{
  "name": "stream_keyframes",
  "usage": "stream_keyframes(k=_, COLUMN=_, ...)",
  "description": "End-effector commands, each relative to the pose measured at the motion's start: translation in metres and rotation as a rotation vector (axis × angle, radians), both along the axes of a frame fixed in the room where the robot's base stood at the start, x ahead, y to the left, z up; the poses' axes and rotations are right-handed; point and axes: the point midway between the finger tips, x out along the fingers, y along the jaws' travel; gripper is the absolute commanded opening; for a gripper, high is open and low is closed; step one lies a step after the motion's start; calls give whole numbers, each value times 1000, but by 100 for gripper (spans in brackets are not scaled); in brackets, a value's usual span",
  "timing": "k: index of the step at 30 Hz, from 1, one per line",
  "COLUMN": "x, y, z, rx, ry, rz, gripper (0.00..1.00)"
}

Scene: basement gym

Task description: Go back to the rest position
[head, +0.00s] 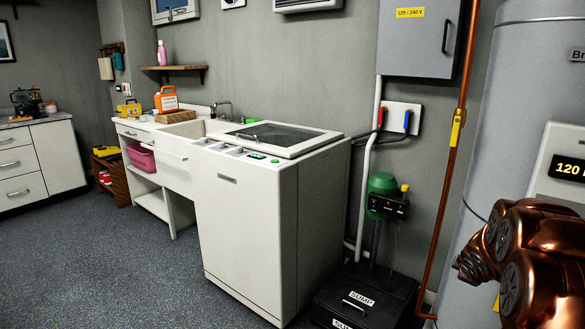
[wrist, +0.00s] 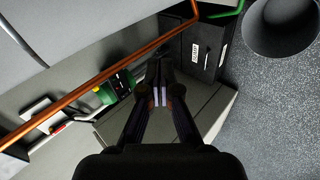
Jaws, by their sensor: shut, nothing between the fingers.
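My gripper (wrist: 160,97) shows in the wrist view, with its two fingers together and nothing between them. It points toward the black sump box and the side of the white washing machine, apart from both as far as I can tell. In the head view, part of my copper-coloured arm is at the lower right, in front of the grey tank; the gripper itself is outside that view.
The white washing machine (head: 250,215) stands mid-room beside the black sump box (head: 365,300) and green pump (head: 383,184). A copper pipe (head: 461,140) runs down near the grey tank (head: 500,90). The floor (head: 110,260) at left is clear.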

Motion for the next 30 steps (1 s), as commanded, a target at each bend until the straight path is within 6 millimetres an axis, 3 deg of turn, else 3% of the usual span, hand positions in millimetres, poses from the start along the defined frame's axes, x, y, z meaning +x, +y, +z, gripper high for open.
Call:
stream_keyframes(k=1, x=-8, y=12, z=25, rx=17, ry=2, rz=-34, gripper=0)
stream_keyframes(k=9, x=-74, y=76, z=84, rx=152, ry=64, rz=-250, gripper=0)
stream_keyframes(k=20, x=-188, y=174, z=143, rx=348, ry=196, rz=-508, gripper=0)
stream_keyframes(k=30, x=-316, y=271, z=187, rx=519, ry=383, rz=-706, gripper=0)
